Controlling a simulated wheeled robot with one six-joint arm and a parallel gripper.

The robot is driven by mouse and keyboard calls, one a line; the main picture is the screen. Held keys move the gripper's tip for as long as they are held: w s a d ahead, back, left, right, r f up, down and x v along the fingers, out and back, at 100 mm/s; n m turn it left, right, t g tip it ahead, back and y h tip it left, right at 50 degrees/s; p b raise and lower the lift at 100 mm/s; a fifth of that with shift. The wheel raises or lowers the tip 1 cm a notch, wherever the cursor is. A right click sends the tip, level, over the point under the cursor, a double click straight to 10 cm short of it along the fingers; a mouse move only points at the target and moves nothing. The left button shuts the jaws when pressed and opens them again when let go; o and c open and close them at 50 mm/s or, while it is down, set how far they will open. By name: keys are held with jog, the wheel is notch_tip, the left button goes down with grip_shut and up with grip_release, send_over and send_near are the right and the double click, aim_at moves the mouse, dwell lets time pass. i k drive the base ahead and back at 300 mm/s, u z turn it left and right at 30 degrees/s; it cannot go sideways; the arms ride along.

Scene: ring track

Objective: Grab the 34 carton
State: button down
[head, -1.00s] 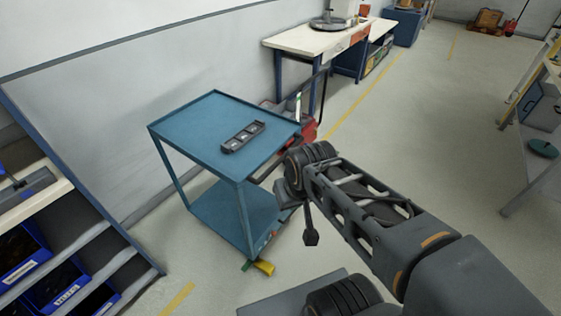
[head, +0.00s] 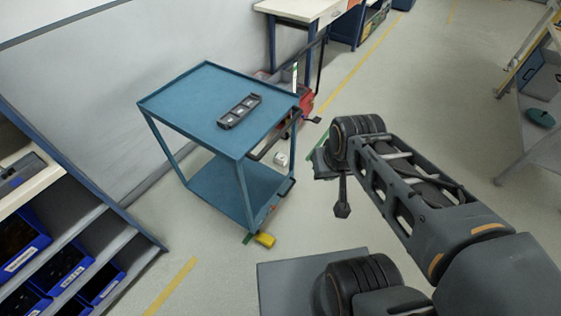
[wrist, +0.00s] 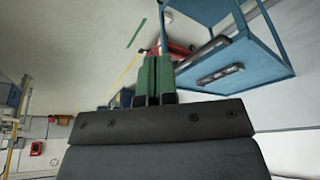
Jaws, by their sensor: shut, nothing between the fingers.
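A small white box (head: 281,158) with a dark mark shows beside the right side of the blue trolley, partly behind its frame. It may be a carton, but its number is too small to read. I cannot make out a 34 in any view. My gripper's green fingers (wrist: 153,80) are together and empty in the wrist view. They point toward open floor with the trolley beyond on the right. In the head view my arm is stretched out to the right of the trolley, apart from it.
The blue trolley (head: 190,101) carries a dark slotted holder (head: 239,111) on its top. A yellow item (head: 264,240) lies on the floor by its near foot. A shelf with blue bins (head: 22,252) stands left, a workbench (head: 303,9) behind.

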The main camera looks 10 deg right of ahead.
aim_at(282, 160)
jog(key=z, duration=0.85)
jog(key=i, duration=3.45)
jog(key=u, duration=3.45)
